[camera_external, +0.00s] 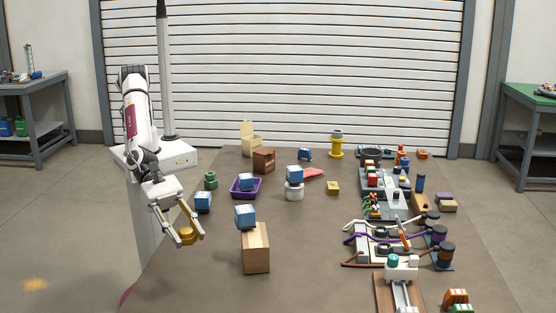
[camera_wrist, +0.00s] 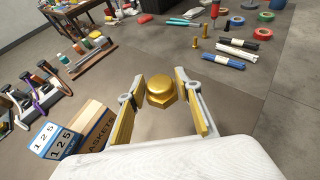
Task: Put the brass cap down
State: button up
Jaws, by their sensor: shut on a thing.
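The brass cap (camera_wrist: 161,91) is a gold-coloured piece with a hexagonal flange and a round top. My gripper (camera_wrist: 158,88) is shut on it, with a finger on either side. In the external view the brass cap (camera_external: 187,235) shows between the fingertips of my gripper (camera_external: 188,238), near the left side of the brown table (camera_external: 215,285). The cap seems to be held above the table, but its exact height cannot be told.
Another blue cube (camera_external: 203,201) and a purple tray (camera_external: 246,190) lie behind. Pump and cable fixtures crowd the right side.

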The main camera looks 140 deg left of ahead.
send_over(194, 286)
jog(key=shift+f, duration=2.05)
jog(key=shift+f, duration=3.1)
jog(key=shift+f, duration=1.9)
jog(key=shift+f, duration=0.1)
jog(key=o, duration=1.2)
